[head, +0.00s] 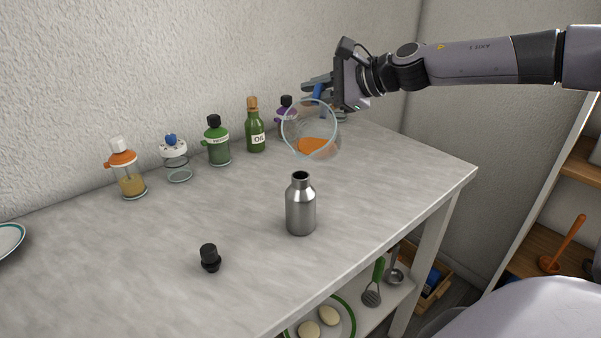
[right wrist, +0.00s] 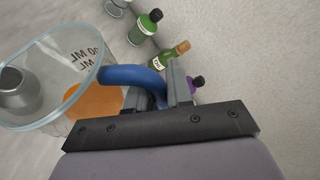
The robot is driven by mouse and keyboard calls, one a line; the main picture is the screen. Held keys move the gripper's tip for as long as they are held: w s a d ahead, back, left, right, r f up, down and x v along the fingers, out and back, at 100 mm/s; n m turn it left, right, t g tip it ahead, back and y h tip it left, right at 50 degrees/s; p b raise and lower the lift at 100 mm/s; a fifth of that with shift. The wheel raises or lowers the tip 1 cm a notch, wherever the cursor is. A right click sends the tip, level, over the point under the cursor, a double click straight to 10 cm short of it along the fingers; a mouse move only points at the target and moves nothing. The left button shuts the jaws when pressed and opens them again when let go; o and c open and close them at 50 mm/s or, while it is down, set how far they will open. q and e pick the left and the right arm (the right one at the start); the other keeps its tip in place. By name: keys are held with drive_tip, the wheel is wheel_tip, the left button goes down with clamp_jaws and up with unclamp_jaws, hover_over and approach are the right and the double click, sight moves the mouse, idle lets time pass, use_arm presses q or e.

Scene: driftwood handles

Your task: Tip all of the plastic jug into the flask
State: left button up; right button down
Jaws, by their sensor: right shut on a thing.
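The clear plastic jug (head: 309,130) is in the air above the right part of the counter, tilted with its mouth toward the viewer, and holds some orange liquid. My right gripper (head: 318,92) is shut on its blue handle (right wrist: 133,75). The jug (right wrist: 90,66) also shows in the right wrist view with its orange contents. The steel flask (head: 301,208) stands upright and open-mouthed on the counter, below and in front of the jug. It also shows in the right wrist view (right wrist: 15,90) at the left edge. My left gripper is out of view.
A black stopper (head: 210,258) lies on the counter (head: 150,280) left of the flask. A plate edge (head: 8,240) is at far left.

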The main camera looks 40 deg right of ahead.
sight(311, 112)
drive_tip(key=shift+s+a+r+n+t+h+p, duration=0.3)
drive_tip(key=shift+a+r+n+p, duration=0.15)
drive_tip(key=shift+r+p, duration=0.4)
drive_tip(key=shift+s+a+r+n+t+h+p, duration=0.25)
drive_tip(key=shift+a+r+n+p, duration=0.25)
drive_tip(key=shift+p, duration=0.5)
idle(2.2)
drive_tip(key=shift+s+a+r+n+t+p, duration=0.15)
drive_tip(key=shift+s+a+r+n+p, duration=0.1)
drive_tip(key=shift+r+p, duration=0.15)
drive_tip(key=shift+s+a+r+n+t+p, duration=0.1)
drive_tip(key=shift+s+a+r+n+p, duration=0.1)
drive_tip(key=shift+r+p, duration=0.15)
idle(1.4)
drive_tip(key=shift+s+a+r+n+h+p, duration=0.25)
drive_tip(key=shift+s+a+r+n+p, duration=0.1)
drive_tip(key=shift+a+r+n, duration=0.05)
idle(1.4)
